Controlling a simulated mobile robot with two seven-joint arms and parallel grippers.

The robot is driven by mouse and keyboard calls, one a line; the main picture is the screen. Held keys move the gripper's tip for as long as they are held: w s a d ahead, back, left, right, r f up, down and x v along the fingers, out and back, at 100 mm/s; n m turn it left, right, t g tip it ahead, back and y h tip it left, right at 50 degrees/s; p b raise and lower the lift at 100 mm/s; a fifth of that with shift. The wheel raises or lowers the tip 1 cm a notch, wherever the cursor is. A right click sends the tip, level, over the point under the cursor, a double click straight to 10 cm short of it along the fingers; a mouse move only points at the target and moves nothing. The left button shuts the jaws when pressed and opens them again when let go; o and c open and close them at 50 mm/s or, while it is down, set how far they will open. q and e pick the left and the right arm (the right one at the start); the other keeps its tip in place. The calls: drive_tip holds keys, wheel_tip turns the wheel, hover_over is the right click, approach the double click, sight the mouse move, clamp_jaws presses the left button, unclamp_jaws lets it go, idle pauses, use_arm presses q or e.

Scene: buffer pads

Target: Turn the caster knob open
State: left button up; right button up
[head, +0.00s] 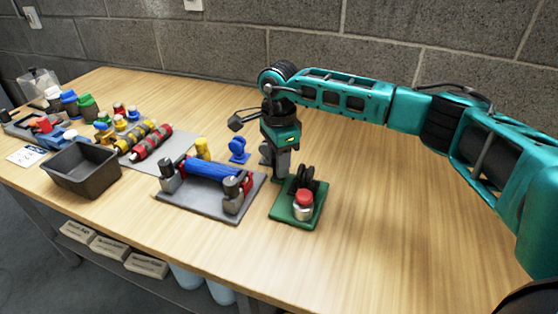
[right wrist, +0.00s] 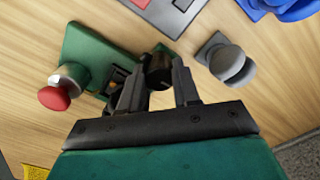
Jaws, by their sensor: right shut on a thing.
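A green base plate (head: 282,216) stands near the table's front edge, with a red-topped button (head: 304,197) and a black upright fitting (head: 310,176) on it. In the right wrist view the plate (right wrist: 85,50) is at the upper left and the red button (right wrist: 54,97) at the left. My right gripper (head: 281,170) points down behind the fitting. In the right wrist view its fingers (right wrist: 156,80) are closed around a dark round knob (right wrist: 157,68) at the plate's edge. The fingers hide part of the knob, and I cannot tell its turn angle. My left gripper is not in view.
A grey plate (head: 205,208) with a blue roller (head: 208,171) is just left of the green plate. A blue caster-like piece (head: 238,148) and a grey one (right wrist: 232,64) stand close by. A black bin (head: 83,172) is farther left. The table's right side is clear.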

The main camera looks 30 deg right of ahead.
drive_tip(key=shift+r, duration=0.1)
drive_tip(key=o, duration=1.1)
drive_tip(key=shift+c, duration=0.2)
use_arm(q)
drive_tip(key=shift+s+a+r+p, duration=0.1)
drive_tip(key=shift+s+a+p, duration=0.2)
drive_tip(key=shift+p, duration=0.35)
use_arm(e)
wheel_tip(320, 180, up, 13)
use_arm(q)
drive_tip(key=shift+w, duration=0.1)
